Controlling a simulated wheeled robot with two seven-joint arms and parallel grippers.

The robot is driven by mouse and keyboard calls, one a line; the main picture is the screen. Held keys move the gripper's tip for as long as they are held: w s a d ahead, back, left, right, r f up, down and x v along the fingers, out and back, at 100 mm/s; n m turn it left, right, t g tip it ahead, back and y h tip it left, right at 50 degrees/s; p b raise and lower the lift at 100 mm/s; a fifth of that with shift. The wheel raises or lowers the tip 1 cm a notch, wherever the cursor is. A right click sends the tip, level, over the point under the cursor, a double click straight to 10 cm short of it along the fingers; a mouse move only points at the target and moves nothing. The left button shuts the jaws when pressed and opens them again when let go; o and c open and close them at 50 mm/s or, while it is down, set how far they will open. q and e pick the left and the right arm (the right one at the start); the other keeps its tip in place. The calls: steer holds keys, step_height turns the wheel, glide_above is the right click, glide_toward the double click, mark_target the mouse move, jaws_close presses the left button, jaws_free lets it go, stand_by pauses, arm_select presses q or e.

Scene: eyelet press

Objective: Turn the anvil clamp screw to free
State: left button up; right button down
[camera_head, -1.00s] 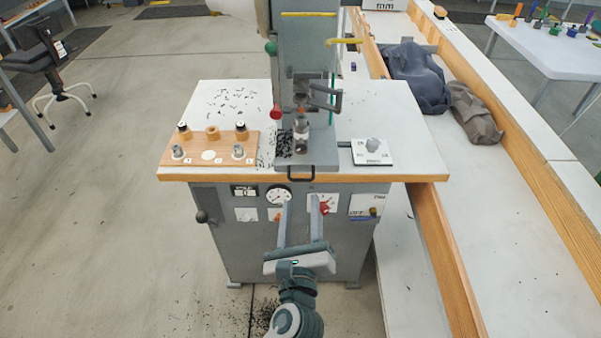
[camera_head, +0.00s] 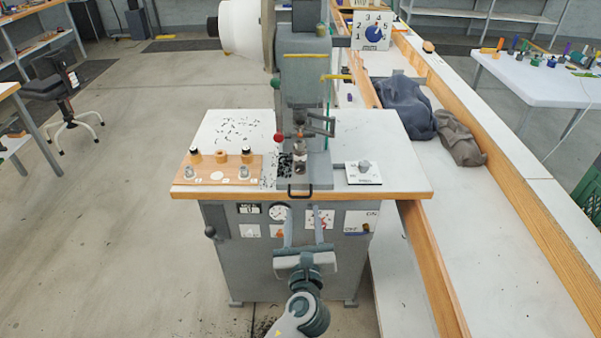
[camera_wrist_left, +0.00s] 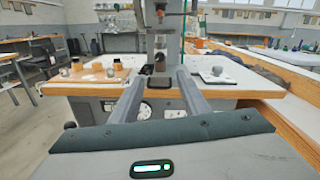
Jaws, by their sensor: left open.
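The eyelet press (camera_head: 305,80) stands on a white-topped table with a wooden edge. Its anvil (camera_head: 300,150) sits under the press head. To its right is a white marked plate (camera_head: 375,180) with a grey knob (camera_head: 364,167), which looks like the anvil clamp screw; its marks are too small to read. The knob also shows in the left wrist view (camera_wrist_left: 217,71). My left gripper (camera_head: 303,226) is open and empty, in front of the cabinet's panel, below the table edge and apart from the knob. Its two fingers point forward in the left wrist view (camera_wrist_left: 158,82). My right gripper is not in view.
A wooden board (camera_head: 219,172) with several small dies lies on the table's left. A black handle (camera_head: 300,192) sits at the front edge. Red and green balls and a lever flank the press. A long wood-edged bench (camera_head: 490,240) with dark cloths runs along the right.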

mark_target(300, 168)
arm_select(q)
steer(key=shift+w, duration=0.1)
steer(key=w, duration=0.5)
steer(key=w+p, duration=0.1)
steer(key=w, duration=0.5)
steer(key=w+p, duration=0.1)
steer(key=w, duration=0.5)
steer(key=shift+a, duration=0.3)
steer(key=c, duration=1.1)
